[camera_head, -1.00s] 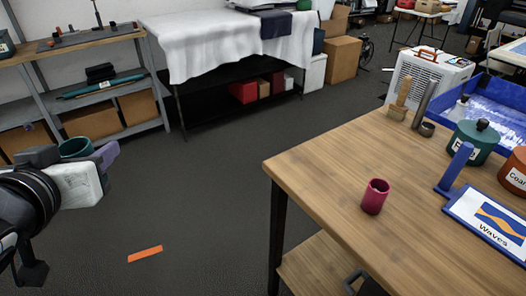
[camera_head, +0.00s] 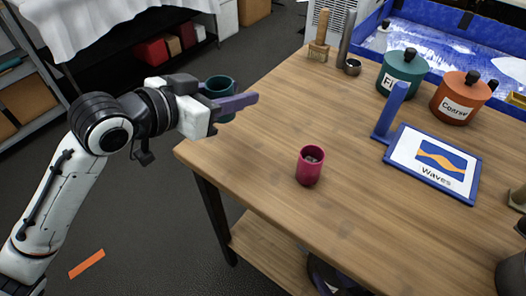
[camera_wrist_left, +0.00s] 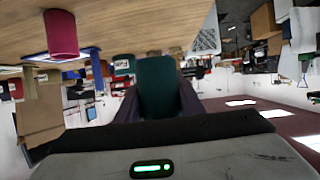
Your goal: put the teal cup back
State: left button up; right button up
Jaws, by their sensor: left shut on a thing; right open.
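My left gripper (camera_head: 236,101) is shut on the teal cup (camera_head: 217,85), with a purple finger along the cup's near side. The cup looks upright, its open rim up, held in the air by the table's far left edge. The left wrist view shows the teal cup (camera_wrist_left: 157,82) between the two dark fingers. The wooden table (camera_head: 260,140) is below and to the right of it. A magenta cup (camera_head: 310,170) stands upright on the table, apart from my gripper, with something greyish inside.
The table's left part is mostly clear.

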pick_arm(q)
jog(key=d+f+m+g+h, duration=0.2)
jog(key=d+m+g+h, duration=0.1)
jog(key=d, duration=0.4)
jog(key=b, duration=0.1)
send_over(273, 145)
jog(key=shift+m, duration=0.3)
notch_tip(273, 145, down, 5)
jog(key=shift+r, duration=0.15)
jog(key=shift+f, duration=2.35)
jog(key=shift+f, duration=0.1)
jog(key=o, duration=1.1)
jog(key=shift+c, duration=0.2)
jog(key=b+v, duration=0.1)
jog(key=v, duration=0.9)
jog(key=shift+s+a+r, duration=0.1)
jog(key=shift+a+r, duration=0.2)
jog(key=shift+s+a+r, duration=0.3)
jog(key=shift+a+r, duration=0.05)
jog(key=shift+a, duration=0.1)
